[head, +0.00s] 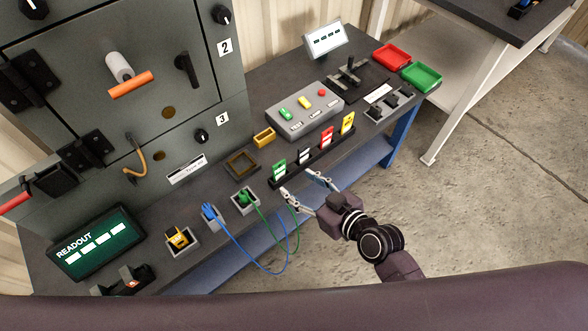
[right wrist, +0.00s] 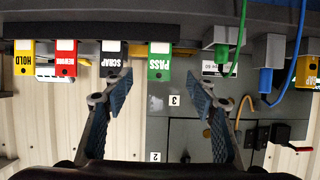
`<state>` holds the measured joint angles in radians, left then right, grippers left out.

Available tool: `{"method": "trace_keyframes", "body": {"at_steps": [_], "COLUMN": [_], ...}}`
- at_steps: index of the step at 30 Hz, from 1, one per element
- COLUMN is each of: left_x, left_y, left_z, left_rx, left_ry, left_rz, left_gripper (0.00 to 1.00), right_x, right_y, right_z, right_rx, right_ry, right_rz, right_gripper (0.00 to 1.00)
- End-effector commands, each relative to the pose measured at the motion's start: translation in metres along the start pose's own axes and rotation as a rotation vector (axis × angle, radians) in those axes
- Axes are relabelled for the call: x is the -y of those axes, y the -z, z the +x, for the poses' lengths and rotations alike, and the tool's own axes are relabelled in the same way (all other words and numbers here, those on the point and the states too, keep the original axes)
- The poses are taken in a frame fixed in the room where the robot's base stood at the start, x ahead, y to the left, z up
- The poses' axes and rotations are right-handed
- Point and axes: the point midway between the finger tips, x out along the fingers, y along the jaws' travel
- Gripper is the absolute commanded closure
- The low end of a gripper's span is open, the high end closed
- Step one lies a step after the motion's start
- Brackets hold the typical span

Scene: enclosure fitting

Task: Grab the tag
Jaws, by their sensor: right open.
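Several tags stand in a row in a dark rack (head: 316,158). They are a green PASS tag (head: 279,171), a black-and-white SCRAP tag (head: 304,153), a red REWORK tag (head: 327,137) and a yellow HOLD tag (head: 348,123). My right gripper (head: 297,182) is open and empty at the rack's front edge, near the green tag. In the right wrist view, upside down, the green tag (right wrist: 159,62) appears between and just beyond the spread fingertips (right wrist: 158,78). I see no contact. My left gripper is not in view.
Blue and green cabled plugs sit in grey holders (head: 213,217) left of the rack. A button box (head: 304,108) stands behind it. The grey cabinet (head: 120,100) rises at the left. Red (head: 391,56) and green trays (head: 422,76) lie at the far right.

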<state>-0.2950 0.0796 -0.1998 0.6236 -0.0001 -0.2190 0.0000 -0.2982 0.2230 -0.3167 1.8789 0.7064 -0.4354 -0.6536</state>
Motion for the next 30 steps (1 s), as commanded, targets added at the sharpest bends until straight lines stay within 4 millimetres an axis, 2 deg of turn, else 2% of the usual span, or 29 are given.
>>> {"method": "trace_keyframes", "body": {"at_steps": [3, 9, 18, 28, 30], "left_x": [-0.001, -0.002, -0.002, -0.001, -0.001], "left_y": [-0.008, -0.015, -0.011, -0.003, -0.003], "left_z": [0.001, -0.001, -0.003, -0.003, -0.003], "left_rx": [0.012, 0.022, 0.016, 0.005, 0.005], "left_ry": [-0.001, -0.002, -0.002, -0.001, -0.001], "left_rz": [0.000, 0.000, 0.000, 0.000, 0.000], "left_gripper": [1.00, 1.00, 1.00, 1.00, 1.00], "right_x": [0.001, 0.001, -0.002, -0.002, -0.002], "right_y": [0.006, 0.007, 0.009, 0.008, 0.008], "right_z": [0.008, 0.030, 0.070, 0.077, 0.077], "right_rx": [-0.012, -0.010, -0.009, -0.008, -0.008], "right_ry": [0.004, 0.004, 0.003, 0.002, 0.002], "right_rz": [-0.004, -0.002, -0.001, -0.003, -0.003], "right_gripper": [0.48, 0.48, 0.48, 0.48, 0.54]}}
